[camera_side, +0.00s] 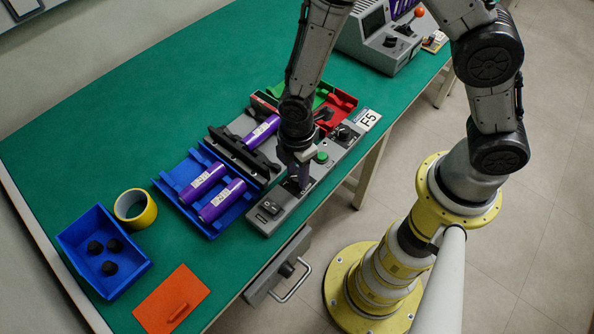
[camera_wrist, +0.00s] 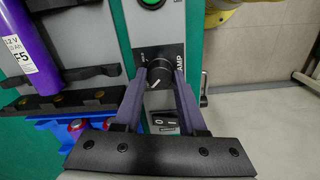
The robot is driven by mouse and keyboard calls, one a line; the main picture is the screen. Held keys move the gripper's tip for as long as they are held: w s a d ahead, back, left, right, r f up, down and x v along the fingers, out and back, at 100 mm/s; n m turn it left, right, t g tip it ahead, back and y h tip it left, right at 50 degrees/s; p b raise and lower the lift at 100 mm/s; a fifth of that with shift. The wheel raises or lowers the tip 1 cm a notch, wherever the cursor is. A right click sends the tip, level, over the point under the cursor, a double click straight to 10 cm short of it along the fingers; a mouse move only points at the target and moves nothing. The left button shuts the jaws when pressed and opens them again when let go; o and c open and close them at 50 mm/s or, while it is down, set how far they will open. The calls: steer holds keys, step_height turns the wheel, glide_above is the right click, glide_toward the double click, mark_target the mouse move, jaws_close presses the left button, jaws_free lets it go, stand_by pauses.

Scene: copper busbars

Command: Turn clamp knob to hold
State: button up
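The clamp knob (camera_wrist: 160,73) is a round black knob with a white pointer line, on a grey control panel (camera_wrist: 157,15) with partly hidden lettering that ends in "AMP". The pointer slants toward the lower left in the wrist view. My gripper (camera_wrist: 161,76) points down at the panel with one dark purple finger on each side of the knob. No clear gap shows between fingers and knob, so it looks shut on it. In the side view my gripper (camera_side: 301,184) is low over the panel's middle and hides the knob.
The panel also carries a green button (camera_side: 321,157), another black knob (camera_side: 345,132) and a rocker switch (camera_side: 270,207).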

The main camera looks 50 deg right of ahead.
jaws_close()
steer(key=shift+m, duration=0.4)
steer(key=m, duration=0.3)
steer(key=shift+m, duration=0.3)
steer(key=m, duration=0.3)
steer(key=shift+m, duration=0.3)
steer(key=m, duration=0.5)
steer(key=shift+w+r, duration=0.1)
steer(key=shift+m, duration=2.5)
steer(key=o, duration=0.7)
jaws_free()
